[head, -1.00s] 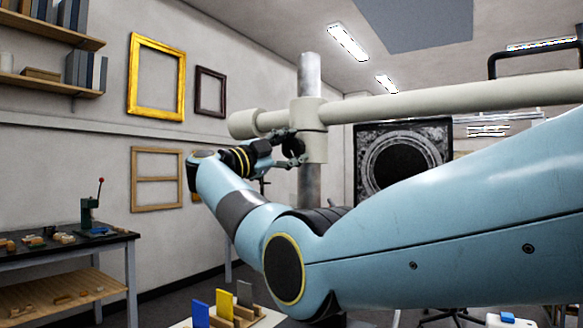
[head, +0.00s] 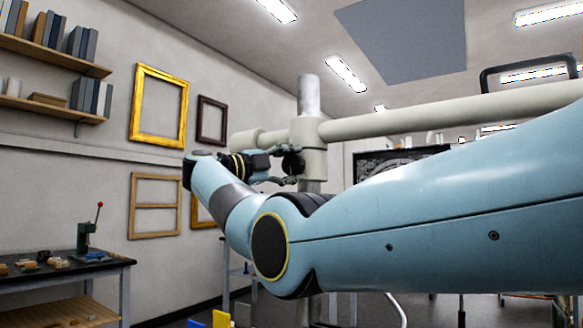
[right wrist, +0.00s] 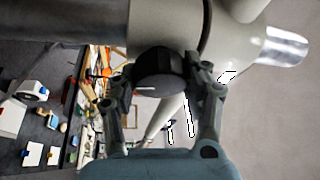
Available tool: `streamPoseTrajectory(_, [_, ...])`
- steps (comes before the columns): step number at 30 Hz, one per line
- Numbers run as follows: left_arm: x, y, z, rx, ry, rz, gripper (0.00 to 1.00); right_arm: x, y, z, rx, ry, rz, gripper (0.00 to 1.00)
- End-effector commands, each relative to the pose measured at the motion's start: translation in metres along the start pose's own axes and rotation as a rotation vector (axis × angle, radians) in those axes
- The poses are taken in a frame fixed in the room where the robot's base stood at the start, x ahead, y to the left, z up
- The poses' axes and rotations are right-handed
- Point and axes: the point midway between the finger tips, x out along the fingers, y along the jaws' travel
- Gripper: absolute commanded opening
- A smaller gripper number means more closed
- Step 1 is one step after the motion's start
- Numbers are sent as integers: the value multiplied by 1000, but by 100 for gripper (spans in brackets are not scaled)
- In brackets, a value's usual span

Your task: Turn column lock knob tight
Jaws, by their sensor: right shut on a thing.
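The column lock knob (right wrist: 158,72) is a round black knob with a pale mark on its face. It sticks out of the cream collar (head: 309,130) that rides on the grey metal column (head: 309,95). My right gripper (right wrist: 162,80) has one finger on each side of the knob and is shut on it. In the head view the knob (head: 293,164) shows beside the collar, with my right gripper (head: 285,166) reaching it from the left. My left gripper is in neither view.
A long cream boom (head: 430,113) runs right from the collar, above my right arm. A workbench (head: 60,270) with small items stands at left. Frames, including a gilt one (head: 159,105), hang on the wall. A dark ornate panel (head: 400,158) is partly hidden behind my arm.

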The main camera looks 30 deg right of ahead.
Motion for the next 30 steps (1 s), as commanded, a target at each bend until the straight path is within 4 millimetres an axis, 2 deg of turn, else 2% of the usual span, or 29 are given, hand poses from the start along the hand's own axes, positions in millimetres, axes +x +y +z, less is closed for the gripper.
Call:
streamPoseTrajectory(4, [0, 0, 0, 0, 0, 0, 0, 0, -1, 0, 0, -1, -1, 16])
streamPoseTrajectory(5, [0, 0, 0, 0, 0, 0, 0, 0, -1, 0, 0, -1, -1, 49])
streamPoseTrajectory(10, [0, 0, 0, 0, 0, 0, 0, 0, 0, 0, -1, -1, -1, 71])
streamPoseTrajectory(20, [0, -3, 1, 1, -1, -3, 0, -4, 0, 0, -1, -1, 0, 71])
streamPoseTrajectory(23, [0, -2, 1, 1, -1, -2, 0, -17, 0, 1, -2, -3, -1, 71])
streamPoseTrajectory(30, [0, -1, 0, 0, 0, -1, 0, -71, -1, 1, -2, -5, -1, 71])
